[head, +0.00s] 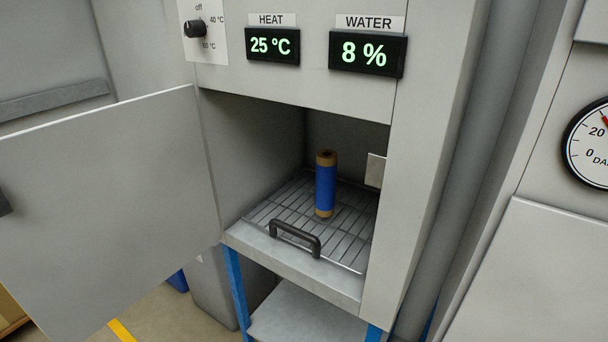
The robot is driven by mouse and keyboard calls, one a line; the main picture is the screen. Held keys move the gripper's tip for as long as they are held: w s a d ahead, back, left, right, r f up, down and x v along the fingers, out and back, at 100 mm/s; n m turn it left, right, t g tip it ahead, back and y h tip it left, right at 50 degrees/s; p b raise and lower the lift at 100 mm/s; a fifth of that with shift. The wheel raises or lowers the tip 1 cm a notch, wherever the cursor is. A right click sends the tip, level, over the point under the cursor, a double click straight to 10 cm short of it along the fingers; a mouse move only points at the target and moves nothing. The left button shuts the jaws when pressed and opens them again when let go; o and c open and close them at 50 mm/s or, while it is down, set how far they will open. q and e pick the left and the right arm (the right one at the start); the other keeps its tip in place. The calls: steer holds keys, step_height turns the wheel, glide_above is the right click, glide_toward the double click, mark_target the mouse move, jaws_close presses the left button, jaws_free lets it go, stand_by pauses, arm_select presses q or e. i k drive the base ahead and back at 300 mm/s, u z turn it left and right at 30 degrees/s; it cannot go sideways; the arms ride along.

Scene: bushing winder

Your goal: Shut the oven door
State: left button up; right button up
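The oven (345,92) stands in the middle of the head view, with its chamber open to me. Its grey oven door (110,200) hangs wide open on the left, swung out from the left edge of the opening. Inside, a blue bushing (325,186) with brown ends stands upright on a wire rack (350,235). The rack has a dark handle (295,238) at its front. A small dark part (3,202) shows at the far left edge of the picture; I cannot tell what it is. Neither of my grippers is in view.
Two displays read HEAT 25 °C (272,46) and WATER 8 % (367,53). A temperature knob (195,29) is at the upper left. A blue-legged stand (237,290) supports the oven. A round gauge (590,143) is on a panel at the right. The space before the opening is clear.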

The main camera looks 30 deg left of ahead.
mark_target(109, 203)
steer(key=k, duration=0.5)
steer(key=z, duration=2.6)
steer(key=k, duration=2.55)
steer(key=u, duration=2.2)
steer(key=i, duration=0.5)
steer(key=u, duration=0.6)
steer(key=k, duration=0.25)
